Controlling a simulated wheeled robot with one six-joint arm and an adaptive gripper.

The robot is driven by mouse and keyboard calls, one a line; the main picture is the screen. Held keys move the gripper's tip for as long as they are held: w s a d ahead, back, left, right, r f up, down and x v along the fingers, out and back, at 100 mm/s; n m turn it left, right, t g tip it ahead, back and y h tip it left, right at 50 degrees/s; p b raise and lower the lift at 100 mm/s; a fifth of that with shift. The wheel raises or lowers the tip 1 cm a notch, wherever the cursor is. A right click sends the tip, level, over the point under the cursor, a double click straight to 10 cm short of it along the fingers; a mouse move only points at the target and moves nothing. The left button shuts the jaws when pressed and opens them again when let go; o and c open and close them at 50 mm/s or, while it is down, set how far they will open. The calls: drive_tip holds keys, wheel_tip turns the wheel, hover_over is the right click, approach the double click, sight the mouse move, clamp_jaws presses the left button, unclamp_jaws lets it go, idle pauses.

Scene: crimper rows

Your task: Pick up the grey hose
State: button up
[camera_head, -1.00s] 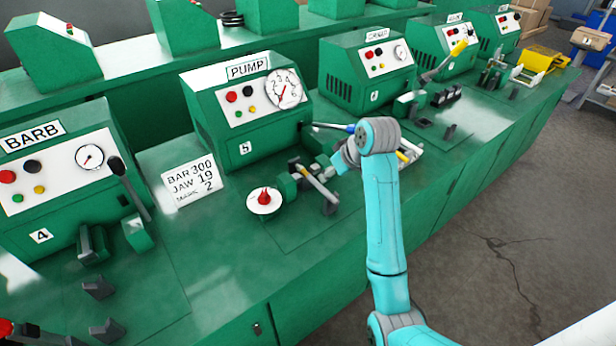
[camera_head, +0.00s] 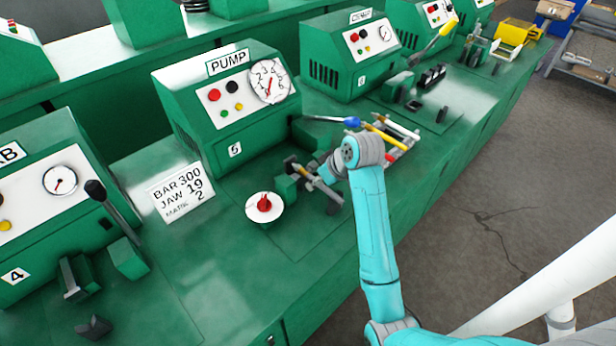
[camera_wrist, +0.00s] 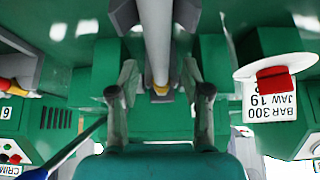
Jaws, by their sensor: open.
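The grey hose (camera_wrist: 157,40), a straight pale tube with a brass-coloured end, runs down from the top of the wrist view to between my gripper's fingers. In the head view the hose (camera_head: 321,187) lies across the dark supports (camera_head: 333,203) in front of the PUMP machine (camera_head: 228,100). My gripper (camera_wrist: 160,78) is open, with one finger on each side of the hose end and visible gaps between. In the head view my wrist hides most of the gripper.
A tray (camera_head: 408,151) with other coloured hoses lies just right of my wrist. A blue-ended lever (camera_head: 330,119) sticks out from the PUMP machine close by. A red knob on a white disc (camera_head: 264,204) is to the left.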

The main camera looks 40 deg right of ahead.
clamp_jaws()
drive_tip(key=shift+w+r, duration=0.1)
drive_tip(key=shift+r, duration=0.05)
